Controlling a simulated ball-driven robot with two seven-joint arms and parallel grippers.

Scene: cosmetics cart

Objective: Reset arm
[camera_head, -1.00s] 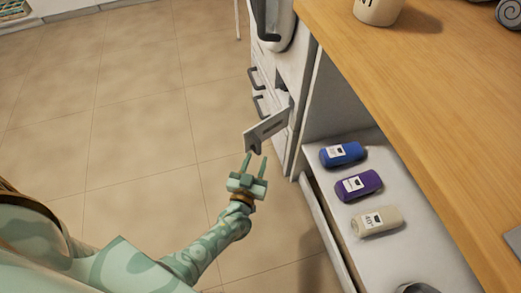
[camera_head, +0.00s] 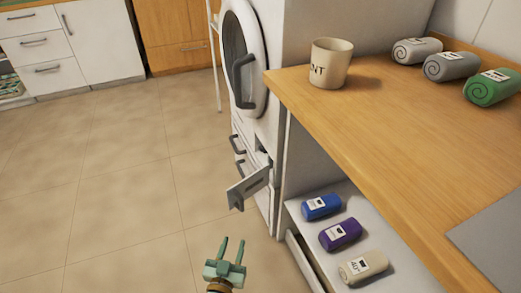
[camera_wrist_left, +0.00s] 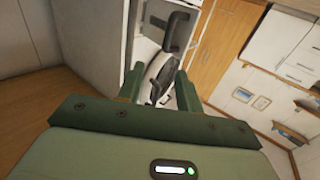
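My left gripper (camera_head: 230,250) is low in the head view, over the tiled floor, with its two fingers apart and nothing between them. In the left wrist view the fingers (camera_wrist_left: 160,88) also stand apart and empty. They point toward the white washing machine (camera_head: 262,120), which has a round door with a dark handle (camera_head: 243,80). A small drawer (camera_head: 249,185) sticks out from the machine's lower front, ahead of and apart from the gripper. My right gripper is not in view.
A wooden counter (camera_head: 400,125) on the right carries a cream cup (camera_head: 331,63) and rolled towels, grey (camera_head: 452,66) and green (camera_head: 491,87). On the shelf (camera_head: 382,288) below lie blue (camera_head: 321,207), purple (camera_head: 340,234) and cream (camera_head: 363,267) rolls. The floor (camera_head: 110,200) at left is clear.

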